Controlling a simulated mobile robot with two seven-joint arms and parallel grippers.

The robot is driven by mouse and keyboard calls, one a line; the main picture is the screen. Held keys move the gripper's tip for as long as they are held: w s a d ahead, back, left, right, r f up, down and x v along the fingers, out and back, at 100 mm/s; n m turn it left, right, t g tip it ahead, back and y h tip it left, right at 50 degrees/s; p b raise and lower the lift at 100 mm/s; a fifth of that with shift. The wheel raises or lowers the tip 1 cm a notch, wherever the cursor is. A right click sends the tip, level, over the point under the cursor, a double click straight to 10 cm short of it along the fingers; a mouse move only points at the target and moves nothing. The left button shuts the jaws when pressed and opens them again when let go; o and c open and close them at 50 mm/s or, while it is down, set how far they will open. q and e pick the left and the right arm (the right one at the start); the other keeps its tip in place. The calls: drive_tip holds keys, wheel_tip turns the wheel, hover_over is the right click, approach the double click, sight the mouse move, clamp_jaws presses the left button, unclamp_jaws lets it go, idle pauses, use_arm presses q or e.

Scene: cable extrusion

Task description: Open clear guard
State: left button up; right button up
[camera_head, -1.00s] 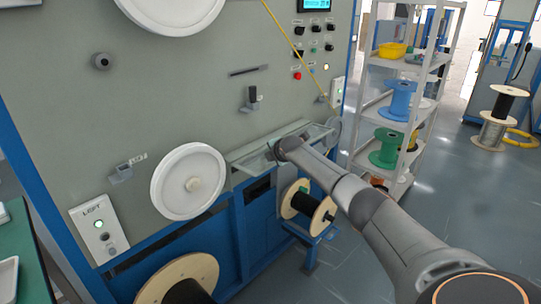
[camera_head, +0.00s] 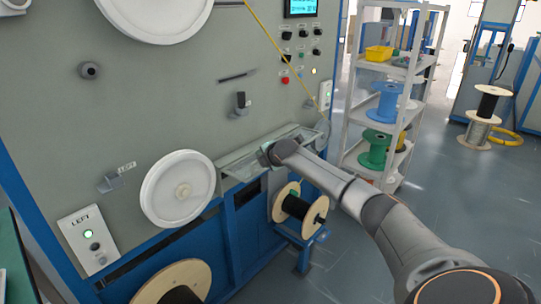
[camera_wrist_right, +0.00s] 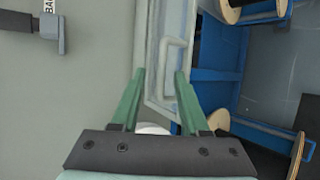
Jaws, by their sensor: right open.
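The clear guard (camera_head: 240,160) is a long, pale see-through cover low on the grey machine front, right of the lower white wheel. It looks closed. My right gripper (camera_head: 264,155) is at the guard's front side, partly hidden by its own wrist. In the right wrist view, the open green fingers (camera_wrist_right: 160,73) point at the guard (camera_wrist_right: 157,52) and its bar-shaped handle (camera_wrist_right: 176,60). The handle lies just beyond the fingertips, nearer the right one; I cannot tell whether they touch. Nothing is held. My left gripper is out of view.
A white wheel (camera_head: 178,189) and a panel marked LEFT (camera_head: 88,240) are on the machine's left. A spool with black wire (camera_head: 298,206) stands below the guard. A white shelf (camera_head: 362,105) with spools is at right. Open floor (camera_head: 440,190) lies right of my arm.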

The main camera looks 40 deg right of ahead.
drive_tip(key=v, duration=0.9)
drive_tip(key=shift+w, duration=0.1)
idle(0.4)
